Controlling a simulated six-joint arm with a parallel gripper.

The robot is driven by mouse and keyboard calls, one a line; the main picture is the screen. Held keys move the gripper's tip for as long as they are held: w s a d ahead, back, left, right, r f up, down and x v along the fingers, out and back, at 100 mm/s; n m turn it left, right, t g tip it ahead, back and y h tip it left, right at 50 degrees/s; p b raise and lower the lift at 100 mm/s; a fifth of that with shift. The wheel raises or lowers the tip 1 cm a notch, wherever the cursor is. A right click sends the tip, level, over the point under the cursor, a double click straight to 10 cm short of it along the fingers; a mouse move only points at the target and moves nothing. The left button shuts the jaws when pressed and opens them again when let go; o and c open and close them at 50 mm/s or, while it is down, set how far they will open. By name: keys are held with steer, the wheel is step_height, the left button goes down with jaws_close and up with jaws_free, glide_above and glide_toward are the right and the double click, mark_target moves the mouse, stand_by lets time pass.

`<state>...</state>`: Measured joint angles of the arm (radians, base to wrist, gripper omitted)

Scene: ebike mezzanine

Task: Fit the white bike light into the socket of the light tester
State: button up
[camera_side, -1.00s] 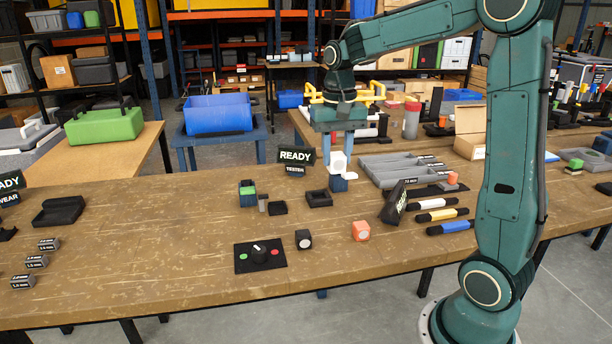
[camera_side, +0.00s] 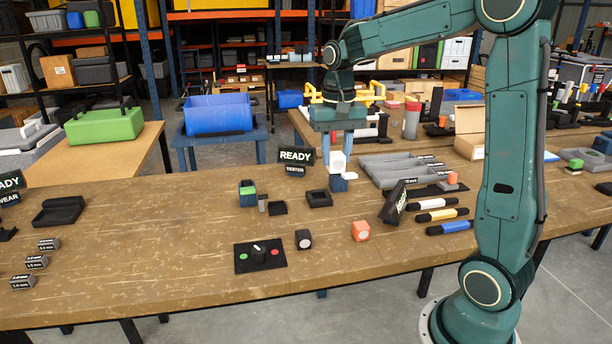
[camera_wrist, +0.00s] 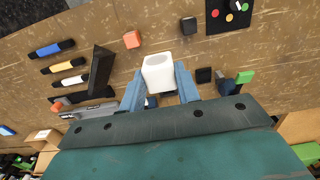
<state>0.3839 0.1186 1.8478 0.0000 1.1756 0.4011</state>
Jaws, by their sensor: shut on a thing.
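The white bike light (camera_side: 337,162) is held between the two blue fingers of my gripper (camera_side: 337,150), above the table. In the wrist view the light (camera_wrist: 158,72) sits between the fingertips of my gripper (camera_wrist: 157,80). Below it in the side view is a small blue block (camera_side: 337,184) with a white piece at its right; I cannot tell whether the light touches it. The light tester's sign (camera_side: 296,157) reads READY, TESTER. A black square frame with a recess (camera_side: 319,198), possibly the tester's socket, lies on the table to the lower left of the light.
A green-topped block (camera_side: 247,189) and a small black block (camera_side: 277,208) stand to the left. An orange block (camera_side: 361,231), a dark block (camera_side: 303,239) and a dial panel (camera_side: 260,255) are nearer the front. A tilted black sign (camera_side: 394,203) and a grey tray (camera_side: 392,178) stand right.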

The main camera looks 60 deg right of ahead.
steer(key=shift+w+d+r, duration=0.15)
steer(key=shift+w+d, duration=0.3)
steer(key=shift+w, duration=0.1)
steer(key=w+d, duration=1.1)
steer(key=d, duration=0.2)
steer(key=shift+d+r, duration=0.25)
steer(key=shift+r, duration=0.15)
step_height(320, 180, down, 16)
steer(key=shift+r, duration=0.1)
steer(key=shift+f, duration=2.1)
steer(key=shift+f, duration=0.15)
